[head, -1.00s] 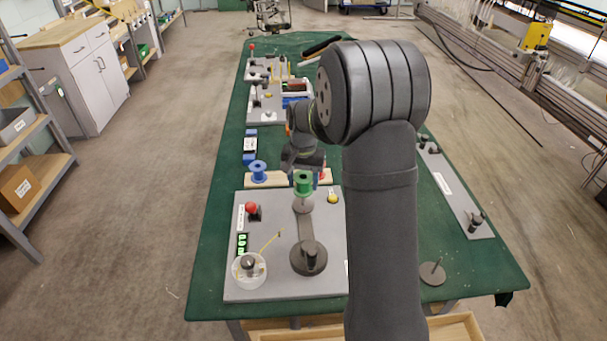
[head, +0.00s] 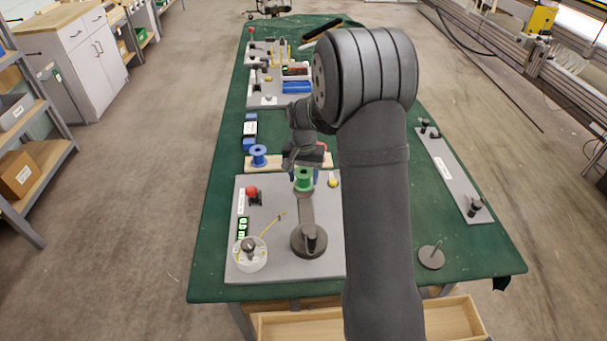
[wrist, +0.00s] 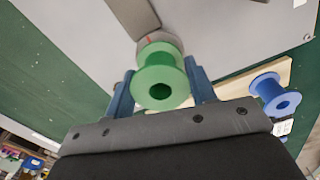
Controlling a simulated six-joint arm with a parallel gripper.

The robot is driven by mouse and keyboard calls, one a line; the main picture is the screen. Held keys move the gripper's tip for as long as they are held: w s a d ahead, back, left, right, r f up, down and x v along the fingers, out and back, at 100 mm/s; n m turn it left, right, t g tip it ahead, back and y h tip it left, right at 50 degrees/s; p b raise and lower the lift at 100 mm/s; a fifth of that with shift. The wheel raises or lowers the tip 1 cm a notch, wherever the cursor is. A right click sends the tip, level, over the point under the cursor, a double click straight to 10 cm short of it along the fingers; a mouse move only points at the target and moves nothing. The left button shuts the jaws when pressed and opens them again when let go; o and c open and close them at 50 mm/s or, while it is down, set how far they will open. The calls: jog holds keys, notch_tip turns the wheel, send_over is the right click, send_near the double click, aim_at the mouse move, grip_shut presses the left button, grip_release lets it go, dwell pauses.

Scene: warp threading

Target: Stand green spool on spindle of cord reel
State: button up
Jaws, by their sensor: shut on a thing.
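The green spool (head: 304,179) is held upright over the far end of a dark bar on the grey board (head: 277,268). In the wrist view the spool (wrist: 176,80) is between the blue fingers of my gripper (wrist: 162,88), which is shut on it. A pale round disc (wrist: 150,41) with a red mark shows just behind the spool. This disc looks like part of the cord reel. The spool covers any spindle there, and I cannot tell whether spool and disc touch. The bar's round dark base (head: 309,241) is nearer the front.
A blue spool (head: 259,156) stands on a wooden strip (head: 262,166) behind the board. The board also holds a red knob (head: 252,192), a green display (head: 242,227) and a clear round cup (head: 250,254). A disc with a pin (head: 431,257) stands at right. My arm hides the middle right.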

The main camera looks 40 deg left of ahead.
jog(key=shift+f, duration=0.7)
dwell(0.3)
jog(key=o, duration=0.9)
jog(key=shift+o, duration=0.2)
notch_tip(320, 180, up, 18)
jog(key=shift+f, duration=0.25)
